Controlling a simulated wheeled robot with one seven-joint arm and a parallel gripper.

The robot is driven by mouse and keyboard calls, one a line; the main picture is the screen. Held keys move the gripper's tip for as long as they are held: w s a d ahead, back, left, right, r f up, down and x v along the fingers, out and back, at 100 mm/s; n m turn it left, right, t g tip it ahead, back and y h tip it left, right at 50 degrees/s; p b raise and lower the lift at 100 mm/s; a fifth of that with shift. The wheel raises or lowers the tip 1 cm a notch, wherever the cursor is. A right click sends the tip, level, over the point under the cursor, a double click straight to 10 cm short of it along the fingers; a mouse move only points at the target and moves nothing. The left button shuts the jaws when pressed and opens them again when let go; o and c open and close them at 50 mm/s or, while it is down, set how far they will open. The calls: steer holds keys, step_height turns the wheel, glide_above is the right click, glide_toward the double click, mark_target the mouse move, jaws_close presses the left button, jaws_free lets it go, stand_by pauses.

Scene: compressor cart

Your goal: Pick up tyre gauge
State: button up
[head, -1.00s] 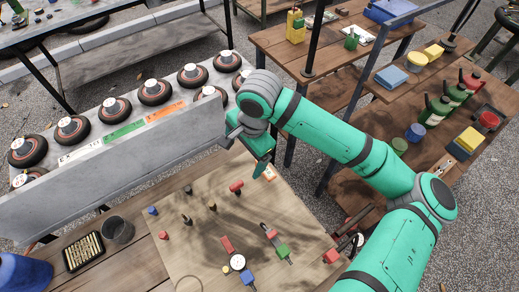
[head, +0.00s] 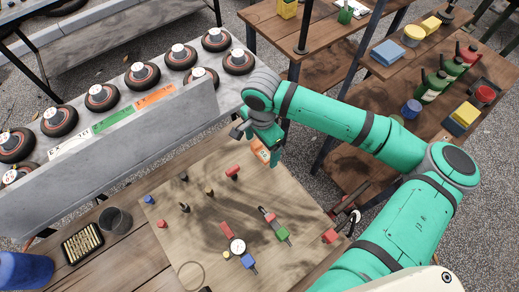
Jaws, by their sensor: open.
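A round white dial (head: 238,246) with a red part (head: 227,231) beside its upper left lies on the wooden board; it looks like the tyre gauge, but it is too small to be sure. My gripper (head: 258,146) hangs at the far edge of the board, above and to the right of the dial in the picture, well apart from it. Its jaws are open, with nothing visible between them. An orange-and-white card (head: 261,151) shows just behind or under the gripper.
Several small tools and fittings lie on the board (head: 160,225), including a red-and-green tool (head: 275,227) and a blue fitting (head: 248,261). A grey rack (head: 130,140) of wheels stands behind. A dark cup (head: 115,220) and a bit tray (head: 82,243) are at left.

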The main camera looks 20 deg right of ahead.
mark_target(261, 154)
steer(key=shift+f, duration=1.4)
steer(key=shift+c, duration=0.3)
steer(key=c, duration=1)
steer(key=shift+o, duration=0.2)
